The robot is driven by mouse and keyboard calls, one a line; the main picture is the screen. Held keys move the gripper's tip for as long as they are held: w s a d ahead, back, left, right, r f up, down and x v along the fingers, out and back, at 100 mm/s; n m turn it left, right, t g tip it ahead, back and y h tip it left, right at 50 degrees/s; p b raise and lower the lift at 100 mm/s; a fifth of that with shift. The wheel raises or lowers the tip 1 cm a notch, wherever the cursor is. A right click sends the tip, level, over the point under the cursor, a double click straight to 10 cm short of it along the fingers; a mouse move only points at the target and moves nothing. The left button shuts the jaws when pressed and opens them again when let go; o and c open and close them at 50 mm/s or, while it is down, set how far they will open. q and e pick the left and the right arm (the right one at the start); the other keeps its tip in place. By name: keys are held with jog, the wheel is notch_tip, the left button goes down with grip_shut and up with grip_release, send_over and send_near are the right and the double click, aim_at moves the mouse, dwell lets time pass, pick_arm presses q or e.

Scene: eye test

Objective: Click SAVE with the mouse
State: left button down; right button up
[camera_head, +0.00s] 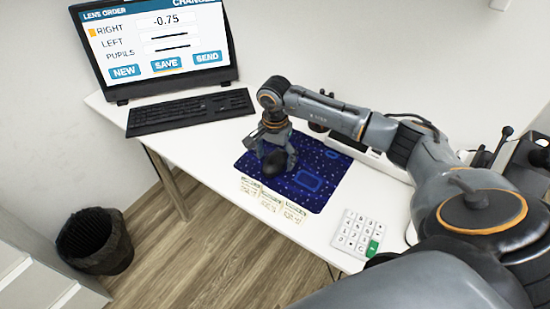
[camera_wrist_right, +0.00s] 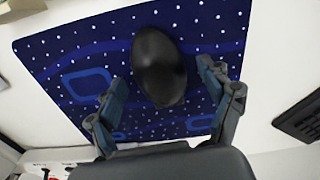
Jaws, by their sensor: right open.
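The black mouse (camera_head: 274,163) sits on a dark blue dotted mouse pad (camera_head: 318,160) on the white desk. In the right wrist view the mouse (camera_wrist_right: 159,66) lies just ahead of and between my right fingers. My right gripper (camera_head: 268,150) is over the pad at the mouse; its two fingers (camera_wrist_right: 165,95) are spread apart, one on each side. I cannot tell whether they touch it. The monitor (camera_head: 155,40) shows LENS ORDER with RIGHT at -0.75, and the SAVE button (camera_head: 167,64) between NEW and SEND. No pointer is clear on the screen. My left gripper is out of view.
A black keyboard (camera_head: 190,112) lies in front of the monitor. A white keypad (camera_head: 357,233) with a green key is at the desk's front right. Small printed cards (camera_head: 272,201) lie along the pad's front edge. A dark bin (camera_head: 95,241) stands on the floor.

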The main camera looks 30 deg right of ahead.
aim_at(275, 158)
notch_tip(275, 158, up, 11)
jog(key=shift+r, duration=0.2)
dwell(0.6)
